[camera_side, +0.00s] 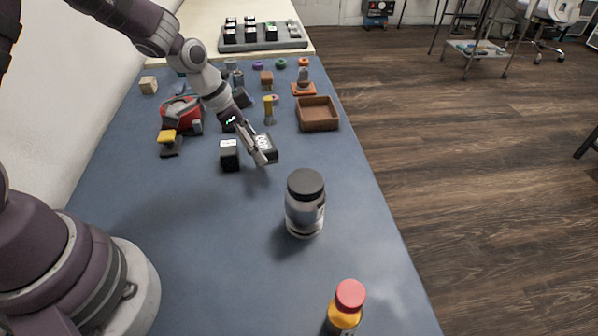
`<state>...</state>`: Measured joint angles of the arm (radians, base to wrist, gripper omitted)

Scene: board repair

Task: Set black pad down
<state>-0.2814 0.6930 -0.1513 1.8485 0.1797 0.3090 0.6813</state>
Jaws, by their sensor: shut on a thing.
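My gripper (264,158) is over the middle of the blue table, pointing down and to the right. It is shut on a black pad (270,147) with a white marking on its face. The pad sits at the fingertips, partly covered by the fingers. It is at or close to the table surface; I cannot tell whether it touches. A second black block (230,156) with a white top label stands upright just left of my gripper, with a narrow gap between them.
A jar with a dark lid (305,204) stands in front, and a red-capped bottle (346,308) nearer. A brown tray (318,127) lies at the right edge. Small tools and a red object (178,113) are behind. A grey rack (262,46) holds black blocks. The table (200,225) is clear at front left.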

